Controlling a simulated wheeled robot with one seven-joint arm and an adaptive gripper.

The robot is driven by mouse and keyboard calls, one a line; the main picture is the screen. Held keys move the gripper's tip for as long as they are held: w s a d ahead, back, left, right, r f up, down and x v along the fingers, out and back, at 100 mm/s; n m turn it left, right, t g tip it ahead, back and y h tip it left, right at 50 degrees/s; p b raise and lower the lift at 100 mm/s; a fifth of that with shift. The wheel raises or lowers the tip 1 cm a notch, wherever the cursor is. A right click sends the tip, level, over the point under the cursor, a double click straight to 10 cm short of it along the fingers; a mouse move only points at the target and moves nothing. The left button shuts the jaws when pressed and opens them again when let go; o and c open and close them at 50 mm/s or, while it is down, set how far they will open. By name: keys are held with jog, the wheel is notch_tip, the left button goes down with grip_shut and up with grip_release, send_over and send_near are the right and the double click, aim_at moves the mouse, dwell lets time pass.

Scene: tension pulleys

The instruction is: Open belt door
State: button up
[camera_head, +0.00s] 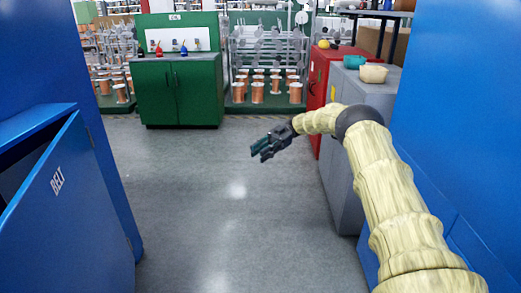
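The belt door (75,215) is a blue metal door with white "BELT" lettering, at the lower left. It stands swung out from its blue cabinet, with a dark gap (15,172) behind its top edge at the far left. My gripper (257,151) is dark grey, at the end of my cream-sleeved arm near the picture's middle. It points left and hangs over the open floor, well apart from the door. Its fingers look apart, with nothing between them. The door's handle does not show.
The grey floor (215,215) between is clear. A blue panel (465,130) stands at the right. A grey cabinet (345,175) and a red cabinet (318,95) stand beyond my arm. A green cabinet (178,95) and racks of copper spools (257,93) are at the back.

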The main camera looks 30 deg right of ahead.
jog(key=shift+w+d+b, duration=0.3)
jog(key=shift+w+d, duration=0.05)
jog(key=shift+w, duration=0.45)
